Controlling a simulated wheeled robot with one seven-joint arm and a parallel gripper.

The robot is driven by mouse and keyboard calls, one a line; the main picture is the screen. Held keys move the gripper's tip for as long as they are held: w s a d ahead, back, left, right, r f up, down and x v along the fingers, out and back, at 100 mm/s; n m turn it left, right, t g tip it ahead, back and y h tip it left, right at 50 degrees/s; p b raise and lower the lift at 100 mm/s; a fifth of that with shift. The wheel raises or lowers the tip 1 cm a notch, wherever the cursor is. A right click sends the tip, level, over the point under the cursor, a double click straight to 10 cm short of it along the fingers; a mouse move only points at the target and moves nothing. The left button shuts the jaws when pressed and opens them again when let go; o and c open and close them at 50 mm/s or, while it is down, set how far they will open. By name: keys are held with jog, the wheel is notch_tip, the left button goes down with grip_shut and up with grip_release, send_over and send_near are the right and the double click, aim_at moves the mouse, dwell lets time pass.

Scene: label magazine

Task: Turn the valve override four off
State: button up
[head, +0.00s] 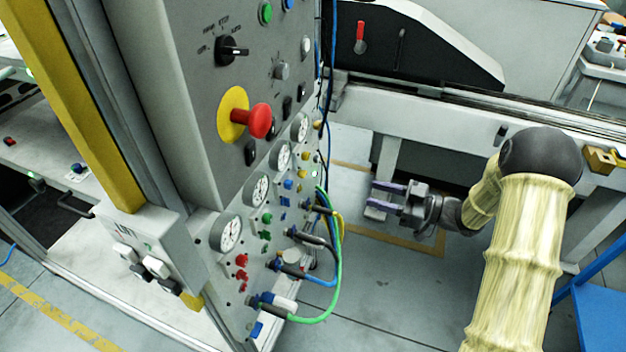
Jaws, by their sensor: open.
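The grey control panel (205,95) stands at left centre. Its lower part has several round gauges, such as the nearest gauge (226,232). Below them are small coloured valve knobs: red knobs (241,261), green knobs (266,219), and blue and yellow ones further back. I cannot read which one is valve override four. My gripper (378,197) is to the right of the panel, above the floor. Its two purple fingers are apart, point left toward the panel, and hold nothing. A gap separates them from the knobs and hoses.
A red emergency button (259,121) on a yellow disc sticks out of the panel. Green and blue hoses, such as the green hose (338,250), loop out from its lower part toward my gripper. A white switch box (140,250) is at lower left. A grey machine bench (440,115) stands behind.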

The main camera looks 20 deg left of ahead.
aim_at(302, 174)
jog(key=shift+a, duration=0.1)
jog(key=w+a, duration=0.1)
jog(key=a, duration=1.6)
jog(key=shift+w+b, duration=0.2)
jog(key=shift+b, duration=0.1)
jog(key=shift+a, duration=0.1)
grip_shut()
